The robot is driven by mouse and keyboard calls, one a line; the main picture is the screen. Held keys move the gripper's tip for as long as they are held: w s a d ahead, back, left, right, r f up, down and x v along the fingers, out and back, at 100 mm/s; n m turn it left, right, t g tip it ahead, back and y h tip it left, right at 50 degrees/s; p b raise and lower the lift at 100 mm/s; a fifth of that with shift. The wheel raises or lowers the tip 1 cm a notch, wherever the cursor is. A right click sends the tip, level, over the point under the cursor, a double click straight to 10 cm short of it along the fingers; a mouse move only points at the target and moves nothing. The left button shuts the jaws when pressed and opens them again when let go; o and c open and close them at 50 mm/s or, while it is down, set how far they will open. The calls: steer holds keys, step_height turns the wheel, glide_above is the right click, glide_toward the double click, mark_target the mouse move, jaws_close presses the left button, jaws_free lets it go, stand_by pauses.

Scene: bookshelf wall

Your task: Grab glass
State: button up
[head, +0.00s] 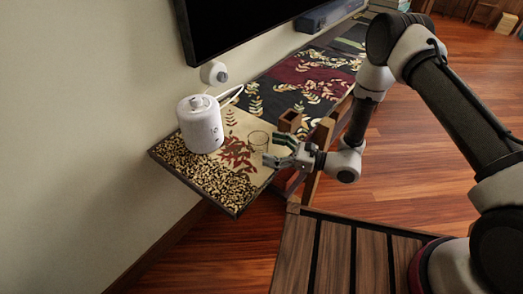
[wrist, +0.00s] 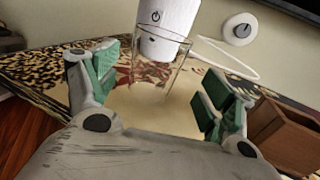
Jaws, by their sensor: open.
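A clear glass (head: 259,139) stands upright on a patterned shelf top (head: 205,180) in the head view. In the wrist view the glass (wrist: 150,75) is ahead of my gripper, roughly midway between the fingers and a little beyond their tips. My gripper (head: 276,150) is open at the right side of the glass in the head view. Its green-padded fingers are spread wide in the wrist view (wrist: 158,82), with nothing held between them. I cannot tell whether a fingertip touches the glass.
A white cylindrical device (head: 200,124) with a cable stands close behind the glass. A small brown wooden box (head: 290,121) stands near my gripper. A dark screen (head: 245,25) and a round white wall fitting (head: 214,72) are above. A slatted wooden surface (head: 340,255) is in front.

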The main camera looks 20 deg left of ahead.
mark_target(267, 148)
steer(key=a, duration=0.5)
steer(key=shift+r, duration=0.15)
steer(key=shift+c, duration=0.2)
steer(key=shift+s, duration=0.1)
steer(key=c, duration=1.2)
steer(key=shift+r, duration=0.1)
